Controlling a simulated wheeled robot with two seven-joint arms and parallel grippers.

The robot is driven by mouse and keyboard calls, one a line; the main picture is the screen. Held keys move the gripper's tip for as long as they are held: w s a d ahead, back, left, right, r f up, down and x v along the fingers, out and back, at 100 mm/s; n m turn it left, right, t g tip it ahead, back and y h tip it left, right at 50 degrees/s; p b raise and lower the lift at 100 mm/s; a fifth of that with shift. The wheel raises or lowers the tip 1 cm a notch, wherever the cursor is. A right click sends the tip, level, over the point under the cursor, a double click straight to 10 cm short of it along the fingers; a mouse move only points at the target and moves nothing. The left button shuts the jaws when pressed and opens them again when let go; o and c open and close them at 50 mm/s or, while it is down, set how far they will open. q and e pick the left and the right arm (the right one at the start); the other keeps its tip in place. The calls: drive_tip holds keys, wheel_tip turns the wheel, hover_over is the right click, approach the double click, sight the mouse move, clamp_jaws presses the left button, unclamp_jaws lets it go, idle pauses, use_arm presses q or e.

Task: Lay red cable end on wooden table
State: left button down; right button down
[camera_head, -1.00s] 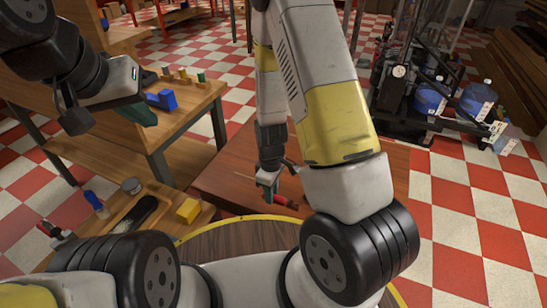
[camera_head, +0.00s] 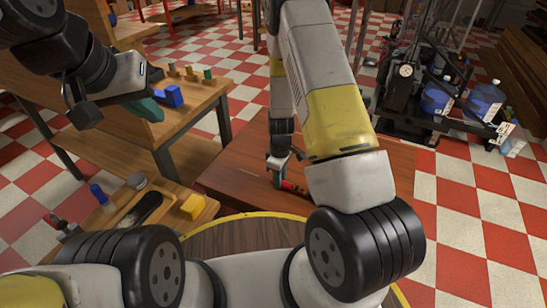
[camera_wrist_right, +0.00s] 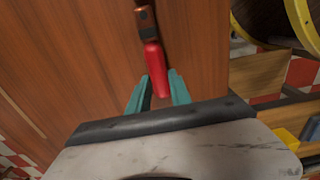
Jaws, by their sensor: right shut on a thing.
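The wooden table (camera_head: 345,170) is a reddish-brown surface in the middle of the head view. My right gripper (camera_head: 277,168) is low over it. The red cable end (camera_head: 290,186) is at its fingertips, a red piece with a dark part. In the right wrist view, the red cable end (camera_wrist_right: 155,62) lies between the two teal fingers of my right gripper (camera_wrist_right: 157,85), which are shut on it. The table (camera_wrist_right: 75,50) fills the background close by; I cannot tell whether the cable end touches it. My left gripper (camera_head: 146,108) is at the left, its jaw opening unclear.
A wooden workbench (camera_head: 185,122) with a blue block (camera_head: 173,96) and several pegs stands at the left. A lower shelf holds a yellow block (camera_head: 192,206). A round, yellow-rimmed wooden top (camera_head: 250,238) is in front. Dark equipment with blue jugs (camera_head: 440,95) stands at the right.

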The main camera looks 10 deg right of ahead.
drive_tip(key=c, duration=1.2)
unclamp_jaws()
drive_tip(key=shift+f, duration=0.1)
drive_tip(key=shift+o, duration=0.2)
drive_tip(key=s+r+m+t+y, duration=0.1)
drive_tip(key=s+r+m, duration=0.1)
drive_tip(key=r, duration=1.4)
drive_tip(key=s+r+m+t+y, duration=0.1)
drive_tip(key=s+r+m+t, duration=0.15)
drive_tip(key=r, duration=1.25)
drive_tip(key=s+d+r+m+t, duration=0.1)
drive_tip(key=s+r+m, duration=0.5)
drive_tip(key=s+r, duration=0.6)
drive_tip(key=shift+s+d+r+t, duration=0.15)
drive_tip(key=shift+s+d+t, duration=0.2)
drive_tip(key=shift+s+t, duration=0.7)
drive_tip(key=shift+s, duration=0.2)
